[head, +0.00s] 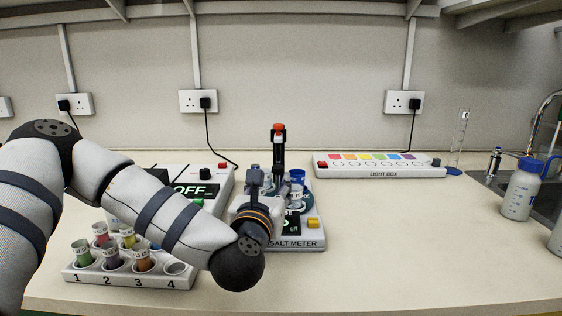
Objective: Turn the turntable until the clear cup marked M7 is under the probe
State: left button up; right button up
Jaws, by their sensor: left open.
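The salt meter (312,243) stands mid-bench, with a dark turntable (308,205) partly hidden behind my left gripper. Small cups stand on the turntable, among them a clear one (296,193) with a pale label and a blue one (298,176). Their marks are too small to read, so I cannot tell which is M7. The black probe post (279,150) with an orange top rises behind; its lower end is hidden. My left gripper (262,180) is open at the turntable's left side; I cannot tell whether it touches a cup. My right gripper is out of view.
A rack (130,279) with several coloured cups stands at front left under my left arm. A device reading OFF (190,189) is behind it. The light box (380,166) is at the back right. A bottle (519,192) stands by the sink.

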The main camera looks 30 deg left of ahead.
aim_at(277, 168)
pick_arm(q)
jog(key=x, duration=1)
jog(key=shift+w+a+b, duration=0.1)
jog(key=shift+w+b, duration=0.2)
jog(key=shift+b, duration=0.05)
jog(key=shift+c, duration=0.2)
grip_shut()
